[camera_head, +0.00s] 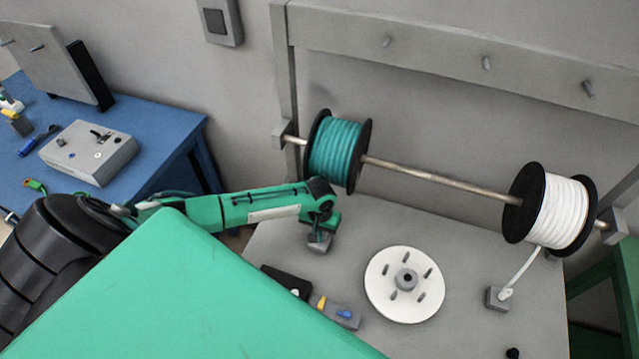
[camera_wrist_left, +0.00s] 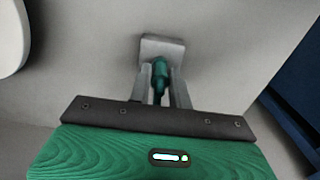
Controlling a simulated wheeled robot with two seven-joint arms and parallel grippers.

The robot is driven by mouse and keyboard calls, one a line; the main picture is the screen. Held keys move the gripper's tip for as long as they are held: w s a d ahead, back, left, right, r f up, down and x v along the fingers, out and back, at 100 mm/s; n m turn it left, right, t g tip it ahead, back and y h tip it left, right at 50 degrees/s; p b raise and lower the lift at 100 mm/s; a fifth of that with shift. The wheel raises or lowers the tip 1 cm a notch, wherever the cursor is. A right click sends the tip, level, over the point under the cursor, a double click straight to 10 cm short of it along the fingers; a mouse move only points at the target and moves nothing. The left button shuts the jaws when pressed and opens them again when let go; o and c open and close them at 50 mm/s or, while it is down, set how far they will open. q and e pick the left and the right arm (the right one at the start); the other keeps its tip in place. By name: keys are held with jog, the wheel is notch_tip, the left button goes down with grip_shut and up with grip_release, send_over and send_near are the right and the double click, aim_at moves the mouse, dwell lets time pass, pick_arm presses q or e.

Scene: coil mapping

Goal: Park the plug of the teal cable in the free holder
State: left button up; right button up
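The teal spool (camera_head: 338,151) hangs at the left of a rod; no cable running from it shows clearly. My left gripper (camera_head: 322,222) points down at a small grey holder block (camera_head: 319,243) on the grey bench. In the left wrist view, the fingers of the left gripper (camera_wrist_left: 161,88) are close together around a teal plug (camera_wrist_left: 160,75), one on each side. The plug's far end overlaps the grey holder (camera_wrist_left: 163,47); I cannot tell whether it is seated in it. A second grey holder (camera_head: 497,299) at the right has the white cable (camera_head: 522,268) running to it. My right gripper is not in view.
The white spool (camera_head: 550,208) hangs on the same rod (camera_head: 440,180). A white disc with upright pegs (camera_head: 383,289) lies mid-bench. A blue table (camera_head: 150,125) stands at left.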

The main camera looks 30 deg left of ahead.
pick_arm(q)
jog(key=o, duration=0.5)
jog(key=shift+f, duration=0.1)
jog(key=shift+r+b, duration=0.3)
jog(key=shift+r, duration=0.35)
jog(key=shift+r+b, duration=0.85)
jog(key=shift+r, duration=2.25)
